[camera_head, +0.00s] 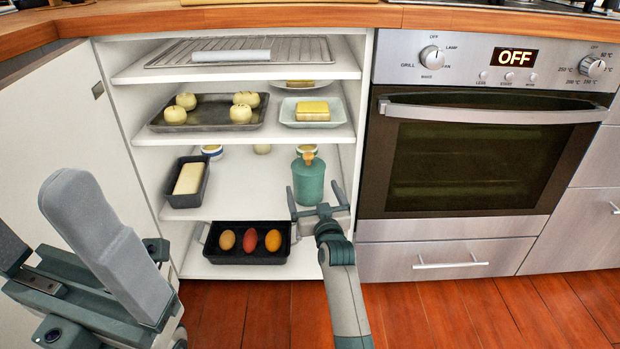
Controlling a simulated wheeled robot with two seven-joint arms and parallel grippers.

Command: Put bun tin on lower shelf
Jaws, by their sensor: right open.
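A dark shallow tin with several pale round buns (207,126) sits on the second shelf from the top, at the left; I take it as the bun tin. My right gripper (314,194) is open, its fingers apart, at the front of the third shelf. It is lower and to the right of the bun tin and holds nothing. It is in front of a green canister (309,182), and I cannot tell whether they touch. My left gripper (55,262) is large and close at the lower left, fingers apart, with no object visible between them.
A white dish with a yellow block (288,122) stands right of the bun tin. A dark loaf tin (183,201) is left on the third shelf; its middle is clear. A black tin (247,260) with three rounded items is at the bottom. An open door (55,130) stands left.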

